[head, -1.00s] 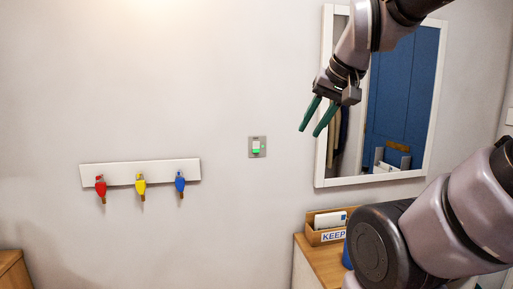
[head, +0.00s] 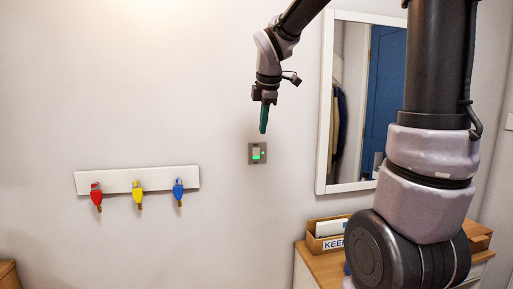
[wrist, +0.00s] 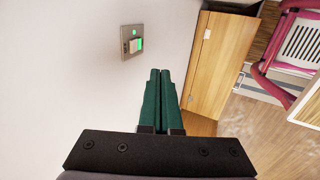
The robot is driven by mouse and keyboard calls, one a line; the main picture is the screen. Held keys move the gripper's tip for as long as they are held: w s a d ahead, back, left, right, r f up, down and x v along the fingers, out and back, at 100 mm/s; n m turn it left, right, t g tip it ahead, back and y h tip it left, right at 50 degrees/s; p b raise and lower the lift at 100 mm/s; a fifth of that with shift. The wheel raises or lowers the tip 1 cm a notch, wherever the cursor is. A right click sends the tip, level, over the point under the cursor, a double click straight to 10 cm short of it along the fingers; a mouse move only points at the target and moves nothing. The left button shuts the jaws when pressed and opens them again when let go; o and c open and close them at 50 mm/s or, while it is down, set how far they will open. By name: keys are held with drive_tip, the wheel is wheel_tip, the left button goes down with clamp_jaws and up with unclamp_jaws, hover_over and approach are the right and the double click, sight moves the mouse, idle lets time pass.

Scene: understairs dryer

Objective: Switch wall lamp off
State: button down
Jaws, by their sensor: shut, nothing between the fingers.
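The wall switch (head: 257,153) is a small grey plate with a pale rocker and a lit green part at its lower edge. A small green light shows at the plate's right side. It also shows in the wrist view (wrist: 132,42), at the upper left. My gripper (head: 264,131) has green fingers and is shut and empty. In the head view its fingertips point down, just above the switch plate. In the wrist view the fingers (wrist: 161,73) lie together to the right of the switch, apart from it. The wall lamp itself is not seen; a bright glow shows on the wall at the top.
A white rail (head: 137,180) with red, yellow and blue hanging items is on the wall at left. A white-framed mirror (head: 324,120) is to the right. A wooden-topped cabinet (head: 320,268) with a box labelled KEEP (head: 325,243) stands below. The wall around the switch is bare.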

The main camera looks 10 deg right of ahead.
sight(255, 151)
idle(0.3)
drive_tip(key=w+f, duration=0.3)
drive_tip(key=f, duration=0.1)
drive_tip(key=w+f, duration=0.4)
drive_tip(key=shift+w+f, duration=0.2)
drive_tip(key=shift+f, duration=0.15)
drive_tip(key=shift+w+r, duration=0.1)
drive_tip(key=shift+w, duration=0.3)
drive_tip(key=shift+w, duration=0.35)
drive_tip(key=shift+r, duration=0.15)
drive_tip(key=shift+r, duration=0.7)
